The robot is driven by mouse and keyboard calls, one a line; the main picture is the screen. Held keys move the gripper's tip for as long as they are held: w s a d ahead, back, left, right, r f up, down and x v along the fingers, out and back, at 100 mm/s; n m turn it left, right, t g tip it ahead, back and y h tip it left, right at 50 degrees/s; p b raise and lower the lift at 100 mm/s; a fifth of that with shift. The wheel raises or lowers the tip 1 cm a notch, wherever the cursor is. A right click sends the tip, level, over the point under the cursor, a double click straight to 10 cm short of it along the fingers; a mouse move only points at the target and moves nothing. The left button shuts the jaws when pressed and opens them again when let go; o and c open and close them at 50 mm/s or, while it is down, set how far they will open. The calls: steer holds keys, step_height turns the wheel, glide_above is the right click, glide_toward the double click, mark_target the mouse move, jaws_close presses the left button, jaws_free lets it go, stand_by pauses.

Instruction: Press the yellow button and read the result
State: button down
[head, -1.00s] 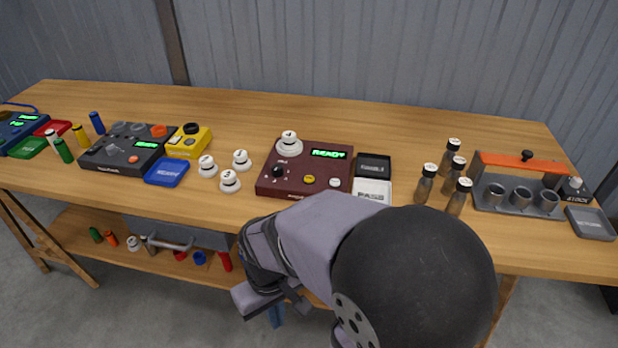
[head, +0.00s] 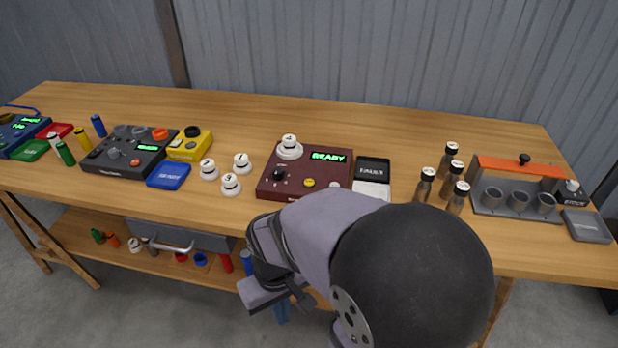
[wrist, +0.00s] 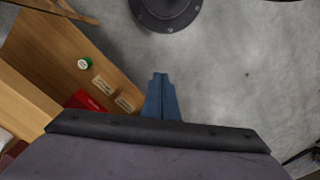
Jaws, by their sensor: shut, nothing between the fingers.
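The dark red box (head: 263,194) stands at the middle of the bench, with its green display (head: 328,157) reading READY. The yellow button (head: 309,183) is on its top face near the front, right of a black knob (head: 279,174). A white numbered piece (head: 289,149) sits at its back left corner. My gripper shows as blue fingers (wrist: 160,97) shut together and empty in the wrist view, over the grey floor. In the head view the blue fingertips (head: 282,312) hang below the bench's front edge, apart from the box. My arm covers the box's front right side.
Right of the box are a black FAULT tray (head: 373,166) and a white tray (head: 371,189), partly hidden by my arm. Three white pieces (head: 231,185) stand left of it. Several dark bottles (head: 425,184) stand right. The bench's back strip is clear.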

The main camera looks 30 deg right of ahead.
steer(key=s+d+r+m+g+y+p, duration=0.1)
steer(key=s+d+r+m+g+p, duration=0.35)
steer(key=p, duration=0.65)
step_height(320, 180, up, 13)
steer(key=m+t+y+p, duration=0.3)
steer(key=m+t+p, duration=0.95)
steer(key=m, duration=0.45)
glide_above(313, 183)
steer(key=shift+f+n+b, duration=0.1)
steer(key=shift+n+b, duration=0.15)
steer(key=shift+b, duration=0.1)
step_height(313, 183, down, 8)
steer(key=b, duration=0.5)
steer(key=shift+r, duration=0.25)
steer(key=shift+f+b, duration=0.55)
steer(key=shift+b, duration=0.1)
